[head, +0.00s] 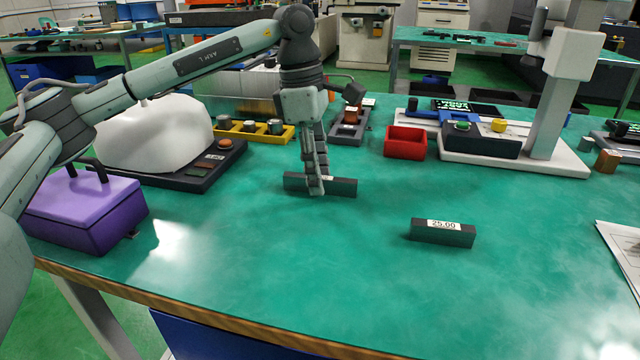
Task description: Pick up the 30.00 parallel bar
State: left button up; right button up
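A dark grey bar (342,188) lies on the green table near the middle. Its white label is mostly hidden behind my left gripper (316,186), so I cannot read its number. The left gripper points straight down at this bar, with a finger in front of it near its middle. The fingers are seen nearly edge-on, so I cannot tell whether they are closed on the bar. A second dark bar (443,234) lies apart to the right and nearer; its label looks like 25.00 or 25.60. My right gripper is not in view.
A red bin (405,143) and a white-based stand (540,166) are behind to the right. A yellow holder (248,133), a dark tray with a white rounded form (155,135) and a purple box (84,212) are at left. The table front is clear.

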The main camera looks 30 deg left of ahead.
pick_arm(q)
grip_shut()
jog(key=shift+r, duration=0.1)
dwell(0.5)
